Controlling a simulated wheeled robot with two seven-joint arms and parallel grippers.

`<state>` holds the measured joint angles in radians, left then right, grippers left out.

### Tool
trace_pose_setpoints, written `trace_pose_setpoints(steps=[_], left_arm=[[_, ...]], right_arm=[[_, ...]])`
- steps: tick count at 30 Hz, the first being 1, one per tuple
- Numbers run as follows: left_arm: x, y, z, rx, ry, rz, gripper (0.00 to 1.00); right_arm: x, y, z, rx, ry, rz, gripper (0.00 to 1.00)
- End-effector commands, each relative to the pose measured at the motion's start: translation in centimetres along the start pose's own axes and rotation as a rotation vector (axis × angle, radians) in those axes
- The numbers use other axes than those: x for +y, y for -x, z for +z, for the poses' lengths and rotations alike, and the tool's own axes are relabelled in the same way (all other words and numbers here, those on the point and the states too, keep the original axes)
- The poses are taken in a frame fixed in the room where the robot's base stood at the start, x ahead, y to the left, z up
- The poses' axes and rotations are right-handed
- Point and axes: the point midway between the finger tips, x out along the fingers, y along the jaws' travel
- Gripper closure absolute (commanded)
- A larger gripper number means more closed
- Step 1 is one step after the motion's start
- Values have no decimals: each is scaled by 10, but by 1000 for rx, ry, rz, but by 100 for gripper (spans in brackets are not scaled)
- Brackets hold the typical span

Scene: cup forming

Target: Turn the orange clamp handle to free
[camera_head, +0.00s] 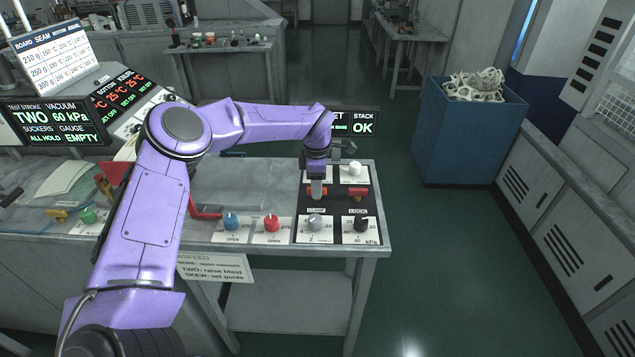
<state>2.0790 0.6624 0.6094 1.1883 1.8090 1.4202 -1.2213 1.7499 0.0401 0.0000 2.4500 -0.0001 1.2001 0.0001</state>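The orange clamp handle (310,192) is on the dark panel at the right end of the bench, above the knob labelled CLAMP. My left gripper (317,188) points down at it, with grey fingers in front of its middle. The handle's exact angle is partly hidden. A grey CLAMP knob (315,222) sits just below. My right gripper is not in view.
A red handle (358,192) is close to the right of the gripper. A white knob (354,169), a black LOCK knob (361,224), a red knob (271,222) and a blue knob (231,221) surround it. A display (358,122) reading OK stands behind.

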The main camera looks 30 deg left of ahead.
Motion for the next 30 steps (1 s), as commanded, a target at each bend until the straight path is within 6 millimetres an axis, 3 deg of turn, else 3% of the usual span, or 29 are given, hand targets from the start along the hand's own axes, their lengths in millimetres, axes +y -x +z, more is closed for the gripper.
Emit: trace_pose_setpoints(steps=[4,7,8,20,30], left_arm=[[0,0,0,0,-1,0,64],[0,0,0,0,-1,0,96],[0,0,0,0,-1,0,100],[0,-1,1,1,38,0,100],[0,-4,1,0,267,0,100]], right_arm=[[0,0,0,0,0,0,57],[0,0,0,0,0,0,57],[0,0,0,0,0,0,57],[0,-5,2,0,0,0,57],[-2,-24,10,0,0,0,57]])
